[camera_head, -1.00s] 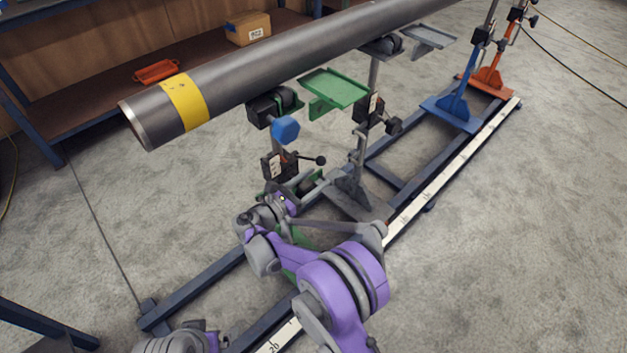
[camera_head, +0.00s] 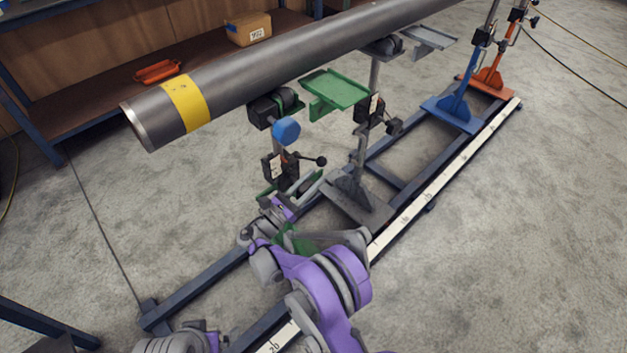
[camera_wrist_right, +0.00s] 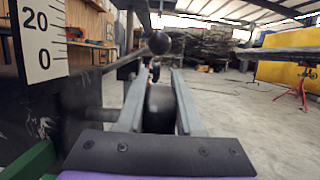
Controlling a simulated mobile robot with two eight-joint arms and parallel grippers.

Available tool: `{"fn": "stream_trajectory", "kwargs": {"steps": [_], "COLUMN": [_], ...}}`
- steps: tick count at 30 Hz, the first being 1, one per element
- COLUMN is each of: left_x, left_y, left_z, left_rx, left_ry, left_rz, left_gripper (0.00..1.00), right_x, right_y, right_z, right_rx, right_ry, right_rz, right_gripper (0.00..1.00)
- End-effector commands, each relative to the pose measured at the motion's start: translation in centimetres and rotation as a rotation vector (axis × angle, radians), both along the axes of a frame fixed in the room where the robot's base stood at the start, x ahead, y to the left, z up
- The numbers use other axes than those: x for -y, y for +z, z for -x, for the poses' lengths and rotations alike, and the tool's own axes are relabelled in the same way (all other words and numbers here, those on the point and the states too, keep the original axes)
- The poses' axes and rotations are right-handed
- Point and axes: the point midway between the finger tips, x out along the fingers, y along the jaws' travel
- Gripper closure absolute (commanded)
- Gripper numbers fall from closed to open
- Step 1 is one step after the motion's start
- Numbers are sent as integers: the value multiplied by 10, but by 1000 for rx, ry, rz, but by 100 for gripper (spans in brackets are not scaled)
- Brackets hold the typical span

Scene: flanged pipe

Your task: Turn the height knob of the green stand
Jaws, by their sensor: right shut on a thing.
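The green stand has a green base (camera_head: 292,238), partly hidden by my right arm. Its black scale block (camera_head: 272,166) sits on the post below the roller head (camera_head: 274,106). My right gripper (camera_head: 303,184) is beside the post, below the ball-ended lever (camera_head: 320,160). In the right wrist view the grey fingers (camera_wrist_right: 160,90) are shut on the dark round height knob (camera_wrist_right: 160,108), one on each side. The scale plate (camera_wrist_right: 43,38) there shows 20 and 0. In the head view the knob is not clear.
A grey pipe (camera_head: 235,88) with a yellow band lies above the stand. A blue knob (camera_head: 286,130) sits below the roller. A grey stand (camera_head: 358,200) is close to the right, with blue and orange stands farther back. The floor at right is clear.

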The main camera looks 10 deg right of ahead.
Motion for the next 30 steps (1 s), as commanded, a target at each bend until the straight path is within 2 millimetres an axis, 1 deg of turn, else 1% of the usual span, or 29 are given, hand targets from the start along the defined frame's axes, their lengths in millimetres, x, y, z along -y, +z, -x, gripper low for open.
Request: {"fn": "stream_trajectory", "kwargs": {"steps": [4, 12, 13, 15, 18, 26, 29, 30], "left_x": [0, 0, 0, 0, 0, 0, 0, 0], "left_y": [0, 0, 0, 0, 0, 0, 1, 2], "left_z": [0, 0, 0, 0, 0, 0, 0, 0], "left_rx": [0, 0, 0, 0, 0, 0, 0, 0], "left_ry": [0, 0, 0, 0, 0, 0, 0, 0], "left_rz": [0, 0, 0, 0, 0, 0, 0, 0], "left_gripper": [0, 0, 0, 0, 0, 0, 0, 0], "right_x": [-2, -2, -2, -2, -2, -2, -2, -2], "right_y": [1, 1, 1, 1, 1, 2, 7, 12], "right_z": [1, 1, 1, 1, 1, 1, 1, 1], "right_rx": [37, 39, 39, 39, 39, 39, 38, 38], "right_ry": [1, 1, 1, 1, 1, 0, 0, 1], "right_rz": [51, 54, 54, 54, 54, 53, 53, 53], "right_gripper": [100, 100, 63, 51, 35, 35, 35, 35]}}
